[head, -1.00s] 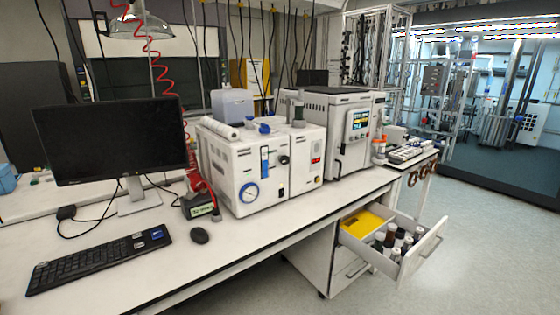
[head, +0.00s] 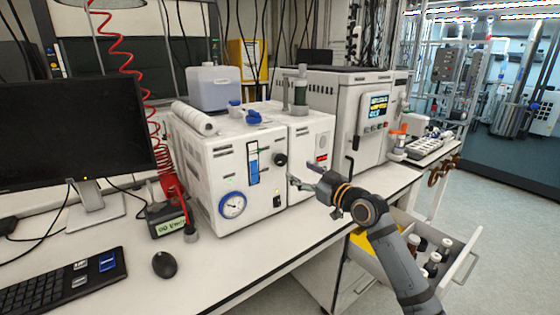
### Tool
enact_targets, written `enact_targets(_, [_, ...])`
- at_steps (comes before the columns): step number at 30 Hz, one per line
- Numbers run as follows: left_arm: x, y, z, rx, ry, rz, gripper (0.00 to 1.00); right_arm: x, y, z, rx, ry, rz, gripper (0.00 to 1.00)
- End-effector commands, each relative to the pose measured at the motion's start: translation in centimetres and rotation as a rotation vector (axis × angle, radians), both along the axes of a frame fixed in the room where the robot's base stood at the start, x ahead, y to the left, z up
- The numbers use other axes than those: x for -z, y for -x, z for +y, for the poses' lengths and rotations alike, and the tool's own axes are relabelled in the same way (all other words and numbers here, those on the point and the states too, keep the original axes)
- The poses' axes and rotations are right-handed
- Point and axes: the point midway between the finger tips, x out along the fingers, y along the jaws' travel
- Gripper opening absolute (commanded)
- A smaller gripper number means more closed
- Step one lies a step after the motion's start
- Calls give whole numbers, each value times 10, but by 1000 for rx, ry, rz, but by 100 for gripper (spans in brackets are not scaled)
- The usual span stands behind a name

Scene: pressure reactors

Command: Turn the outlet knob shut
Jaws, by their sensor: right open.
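A white pressure unit (head: 205,170) stands on the bench with a round blue-rimmed gauge (head: 233,205) and a blue flow tube (head: 253,162) on its front. A black knob (head: 281,159) sits at the upper right of this front, and a smaller dark knob (head: 277,201) sits lower down. I cannot read which one is the outlet knob. My right gripper (head: 299,173) is open and empty, in front of the neighbouring white module (head: 312,150). Its fingers point left toward the black knob and appear apart from it. My left gripper is not in view.
A monitor (head: 70,130), keyboard (head: 65,285) and mouse (head: 164,264) are on the left of the bench. A larger machine with a screen (head: 376,104) stands to the right. An open drawer (head: 458,262) with bottles juts out below my right arm. The bench front is clear.

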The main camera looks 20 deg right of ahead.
Motion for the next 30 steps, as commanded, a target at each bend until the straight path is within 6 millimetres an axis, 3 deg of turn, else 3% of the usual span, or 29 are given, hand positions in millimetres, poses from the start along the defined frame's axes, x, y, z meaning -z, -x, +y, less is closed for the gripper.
enact_targets(6, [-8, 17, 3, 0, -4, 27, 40, -3, -38, 14, 1, -8, 1, 64])
enact_targets(15, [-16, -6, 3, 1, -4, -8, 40, -1, -87, 32, 1, -3, 2, 64])
enact_targets(26, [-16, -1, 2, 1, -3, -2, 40, 1, -96, 35, 1, 0, 2, 64])
enact_targets(30, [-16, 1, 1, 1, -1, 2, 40, 1, -95, 35, 1, 0, 2, 47])
